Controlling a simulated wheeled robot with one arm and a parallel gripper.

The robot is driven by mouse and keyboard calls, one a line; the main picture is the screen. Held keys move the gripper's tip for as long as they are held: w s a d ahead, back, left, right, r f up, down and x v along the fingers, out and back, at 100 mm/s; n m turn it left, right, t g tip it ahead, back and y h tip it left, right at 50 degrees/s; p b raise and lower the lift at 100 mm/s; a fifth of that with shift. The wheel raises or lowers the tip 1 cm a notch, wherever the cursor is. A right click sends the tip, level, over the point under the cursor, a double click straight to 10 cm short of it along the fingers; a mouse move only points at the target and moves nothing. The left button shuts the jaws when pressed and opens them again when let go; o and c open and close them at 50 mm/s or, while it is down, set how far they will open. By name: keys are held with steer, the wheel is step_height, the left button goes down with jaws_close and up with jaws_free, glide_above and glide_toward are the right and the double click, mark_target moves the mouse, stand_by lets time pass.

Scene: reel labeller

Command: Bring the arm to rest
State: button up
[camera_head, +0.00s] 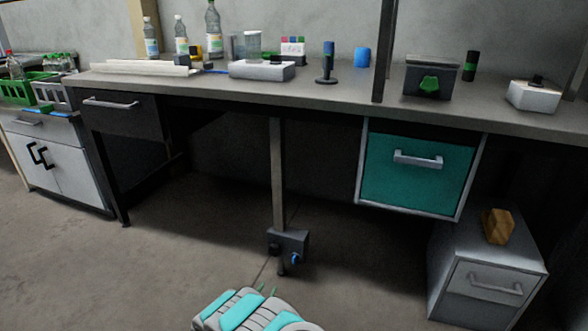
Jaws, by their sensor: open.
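My arm (245,312), white with teal panels, shows at the bottom edge of the head view, over the floor in front of the bench. My gripper is open, with nothing seen between the tips. Most of the gripper is hidden behind the arm. It is low and apart from the bench.
A long grey workbench (340,100) spans the view, with bottles, a scale-like device and boxes on it. A bench leg with a grey box (288,243) stands beyond my arm. A grey drawer cabinet (485,265) stands right. Open floor (120,275) lies left.

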steer(key=w+d+r+n+g+y, duration=0.1)
steer(key=w+r+g+y, duration=0.15)
steer(key=r, duration=0.65)
steer(key=w+d+r+g+y, duration=0.2)
steer(key=w+r, duration=0.1)
steer(key=r, duration=0.5)
steer(key=s+d+r+g+y, duration=0.1)
steer(key=s+d+r+g, duration=0.2)
steer(key=s+r, duration=0.35)
steer(key=s+d+r+n+g, duration=0.1)
steer(key=s+d+r+g, duration=0.2)
steer(key=s, duration=1.3)
steer(key=s+d+r+n+g, duration=0.1)
steer(key=s+d+r+g, duration=0.2)
steer(key=s+d+r, duration=0.4)
steer(key=s+d+r+n+g, duration=0.1)
steer(key=s+d+r+g, duration=0.2)
steer(key=s, duration=2.2)
steer(key=d+r, duration=0.2)
steer(key=d, duration=0.3)
steer(key=shift+s+d+g+h, duration=0.3)
steer(key=shift+s+g+h, duration=0.05)
steer(key=shift+r, duration=0.1)
